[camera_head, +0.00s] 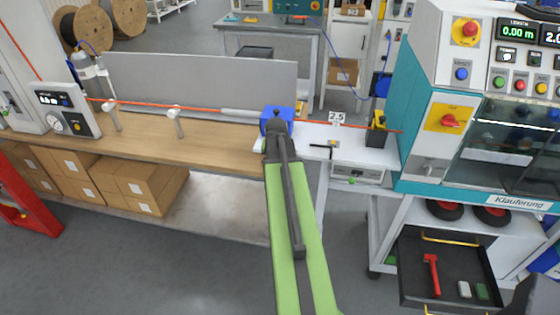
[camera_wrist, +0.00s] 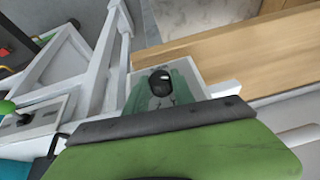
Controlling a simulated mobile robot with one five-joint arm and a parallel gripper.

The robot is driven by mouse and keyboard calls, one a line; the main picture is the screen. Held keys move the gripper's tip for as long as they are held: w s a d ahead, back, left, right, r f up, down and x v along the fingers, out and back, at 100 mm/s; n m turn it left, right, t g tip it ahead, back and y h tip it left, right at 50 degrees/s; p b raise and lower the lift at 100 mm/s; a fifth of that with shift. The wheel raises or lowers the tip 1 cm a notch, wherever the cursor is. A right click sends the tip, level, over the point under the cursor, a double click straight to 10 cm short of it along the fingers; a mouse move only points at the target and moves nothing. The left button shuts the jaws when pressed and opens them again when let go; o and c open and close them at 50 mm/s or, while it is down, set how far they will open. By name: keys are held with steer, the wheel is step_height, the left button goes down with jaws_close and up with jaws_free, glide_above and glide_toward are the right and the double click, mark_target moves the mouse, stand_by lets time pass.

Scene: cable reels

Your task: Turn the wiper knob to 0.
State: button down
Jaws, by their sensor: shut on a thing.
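A blue box (camera_head: 283,116), which looks like the wiper unit, sits at the right end of the wooden bench with the orange cable (camera_head: 190,107) running to it. My gripper (camera_head: 276,150) is at the near side of this box and covers its front in the head view. In the wrist view a round black knob (camera_wrist: 160,82) with a pale patch shows just beyond my gripper's dark edge, with green surfaces on both sides of it. I take it for the wiper knob, and my gripper is shut on it. No scale or 0 mark is readable.
A card reading 2.5 (camera_head: 337,118) stands right of the blue box. The teal and white machine (camera_head: 418,150) rises further right. Cable guide posts (camera_head: 174,122) stand on the wooden bench (camera_head: 170,146).

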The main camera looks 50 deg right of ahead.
steer(key=c, duration=1.1)
jaws_free()
